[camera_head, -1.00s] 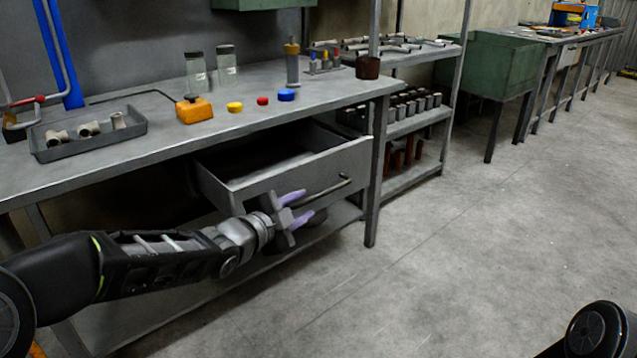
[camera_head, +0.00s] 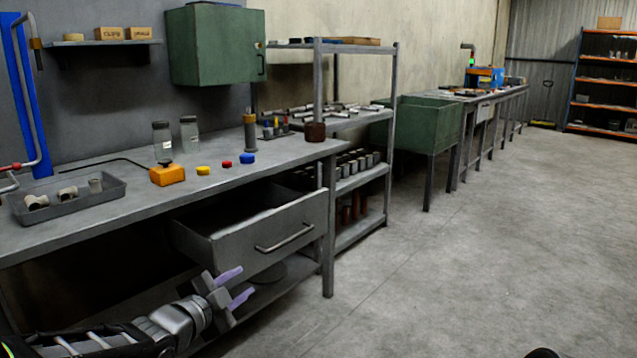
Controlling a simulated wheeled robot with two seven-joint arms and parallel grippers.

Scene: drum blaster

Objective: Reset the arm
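My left gripper (camera_head: 238,284) is in the lower left of the head view, with its two purple fingers spread apart and nothing between them. It is below and in front of an open drawer (camera_head: 268,237) under the workbench, apart from the drawer's bar handle (camera_head: 285,238). My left arm (camera_head: 150,335) comes in from the lower left corner. My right gripper is not in view; only a dark rounded piece shows at the bottom edge on the right.
The grey workbench (camera_head: 120,218) holds a tray (camera_head: 70,205) of fittings, an orange box (camera_head: 167,175), jars and coloured caps. A metal shelf rack (camera_head: 360,185) and green cabinet (camera_head: 425,128) stand beyond. The floor (camera_head: 440,270) to the right is clear.

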